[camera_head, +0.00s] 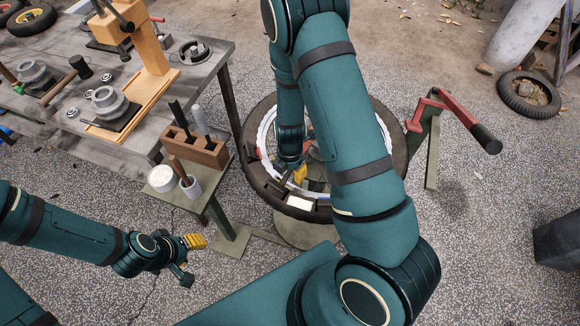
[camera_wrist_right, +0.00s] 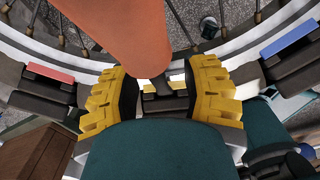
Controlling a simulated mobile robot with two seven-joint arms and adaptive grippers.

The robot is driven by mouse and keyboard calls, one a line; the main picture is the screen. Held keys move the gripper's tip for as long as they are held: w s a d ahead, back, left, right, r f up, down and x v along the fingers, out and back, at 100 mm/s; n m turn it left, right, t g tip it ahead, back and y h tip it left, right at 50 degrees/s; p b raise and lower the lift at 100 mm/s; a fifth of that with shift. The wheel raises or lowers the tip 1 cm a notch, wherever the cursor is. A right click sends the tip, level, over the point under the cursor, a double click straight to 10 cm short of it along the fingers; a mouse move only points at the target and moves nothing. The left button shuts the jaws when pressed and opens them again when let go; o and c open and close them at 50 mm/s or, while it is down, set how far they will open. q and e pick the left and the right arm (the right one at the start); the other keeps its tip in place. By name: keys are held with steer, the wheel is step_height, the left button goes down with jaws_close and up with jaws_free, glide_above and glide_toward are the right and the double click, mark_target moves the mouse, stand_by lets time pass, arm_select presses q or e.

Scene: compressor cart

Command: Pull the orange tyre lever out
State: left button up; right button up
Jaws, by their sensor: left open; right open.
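The orange tyre lever (camera_wrist_right: 130,32) fills the upper middle of the right wrist view as a thick orange handle. Its lower end narrows to a dark shaft near a dark block with a pale yellow top. My right gripper (camera_wrist_right: 165,95) is open, its yellow-padded fingers on either side of that lower end; I cannot tell whether either finger touches it. In the head view, my right gripper (camera_head: 299,174) is over the near part of the wheel (camera_head: 248,178), and my arm hides much of the wheel. My left gripper (camera_head: 192,242) is open and empty, low at the left.
Red (camera_wrist_right: 50,73) and blue (camera_wrist_right: 288,38) topped blocks sit on the rim beside my right gripper. A red crank arm (camera_head: 450,105) stands to the right. A small stand with a wooden tool block (camera_head: 196,150) and the workbench (camera_head: 215,62) lie to the left.

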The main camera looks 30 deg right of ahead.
jaws_close()
stand_by(0.5)
steer(key=shift+d+r, duration=0.1)
steer(key=shift+w+d+r, duration=0.2)
steer(key=shift+d+r, duration=0.05)
steer(key=shift+w+d+r+p, duration=0.2)
steer(key=shift+d+r+p, duration=0.15)
steer(key=shift+d, duration=0.25)
steer(key=shift+w+d+r+p, duration=0.25)
steer(key=shift+d+r, duration=0.25)
steer(key=shift+d, duration=0.05)
steer(key=shift+w+d+r+p, duration=0.2)
steer(key=shift+d+r+p, duration=0.15)
steer(key=shift+d, duration=0.25)
steer(key=shift+r, duration=0.1)
steer(key=shift+r+p, duration=1.8)
steer(key=shift+r, duration=0.7)
